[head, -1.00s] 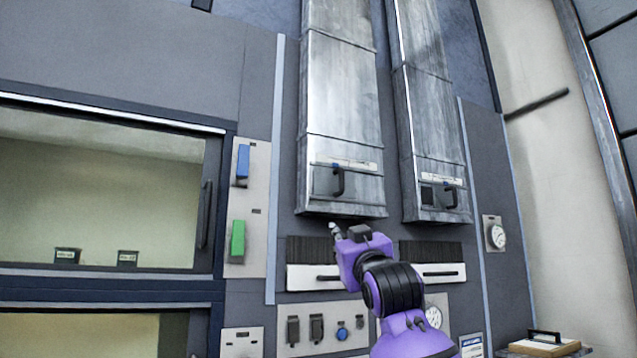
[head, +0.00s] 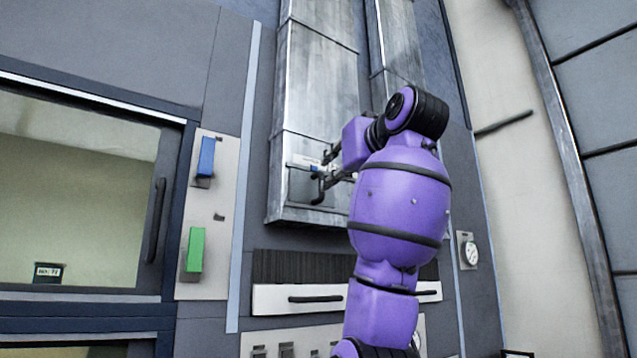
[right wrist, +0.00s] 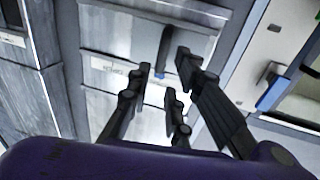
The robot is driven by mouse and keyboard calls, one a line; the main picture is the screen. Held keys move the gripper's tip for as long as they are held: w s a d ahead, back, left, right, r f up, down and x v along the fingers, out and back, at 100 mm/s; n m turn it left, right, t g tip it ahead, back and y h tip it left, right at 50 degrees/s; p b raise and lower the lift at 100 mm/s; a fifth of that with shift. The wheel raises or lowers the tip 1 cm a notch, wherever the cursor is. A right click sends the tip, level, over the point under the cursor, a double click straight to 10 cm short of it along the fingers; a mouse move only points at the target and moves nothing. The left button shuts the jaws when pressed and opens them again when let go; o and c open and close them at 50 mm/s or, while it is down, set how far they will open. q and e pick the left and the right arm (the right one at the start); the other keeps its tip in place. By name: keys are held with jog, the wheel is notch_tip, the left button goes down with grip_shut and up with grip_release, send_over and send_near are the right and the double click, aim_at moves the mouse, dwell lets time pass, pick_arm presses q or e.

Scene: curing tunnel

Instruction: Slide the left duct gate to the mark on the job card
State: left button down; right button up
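The left duct (head: 318,85) is a tall grey metal shaft with a gate near its bottom end. The gate's dark handle (head: 319,190) sits below a pale scale strip (head: 300,165) with a blue marker (head: 313,168). My right gripper (head: 328,172) is at this handle, its fingers spread. The right wrist view shows the handle (right wrist: 165,48) just beyond the gap between the open fingers (right wrist: 163,72); I cannot tell whether they touch it. The scale strip (right wrist: 108,68) shows there too, its print unreadable. My left gripper and the job card are not in view.
The right duct (head: 395,45) stands close beside, its lower part hidden by my right arm. A drawer with a bar handle (head: 315,299) lies below. Blue (head: 206,157) and green (head: 194,250) switches sit on a panel at left. A gauge (head: 471,253) is at right.

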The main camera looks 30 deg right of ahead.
jog(key=w, duration=0.6)
jog(key=shift+w+d+f, duration=0.3)
jog(key=shift+w, duration=0.3)
jog(key=shift+s+r, duration=0.1)
jog(key=shift+r, duration=0.05)
jog(key=shift+s, duration=0.1)
jog(key=shift+w, duration=0.25)
grip_shut()
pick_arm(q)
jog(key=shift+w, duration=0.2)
pick_arm(e)
jog(key=shift+d, duration=0.15)
